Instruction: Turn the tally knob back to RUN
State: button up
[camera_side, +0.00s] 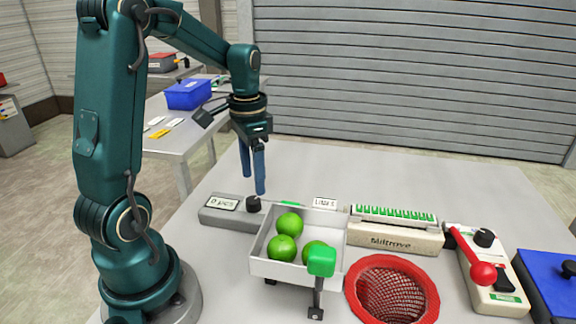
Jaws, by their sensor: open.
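A low grey unit (230,222) with a small display reading "0 pcs" (223,203) lies on the table left of the white tray. A black knob (254,204) stands on it, just right of the display, and looks like the tally knob. Its pointer and any RUN mark are too small to read. My gripper (253,184) points down with its two blue fingers apart and empty. In the picture its fingertips are just above the knob; I cannot tell whether they touch it.
A white tray (280,269) holds green fruits, with a green-ended lever (321,262) in front. Right of it are a red-rimmed net basket (360,310), a cream "Miltrove" unit (395,241), a device with a red-ball lever (483,273) and black knob, and a blue box (552,275).

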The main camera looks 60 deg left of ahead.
aim_at(253, 199)
jog(key=shift+s+a+f, duration=0.15)
jog(key=shift+f, duration=2.55)
grip_shut()
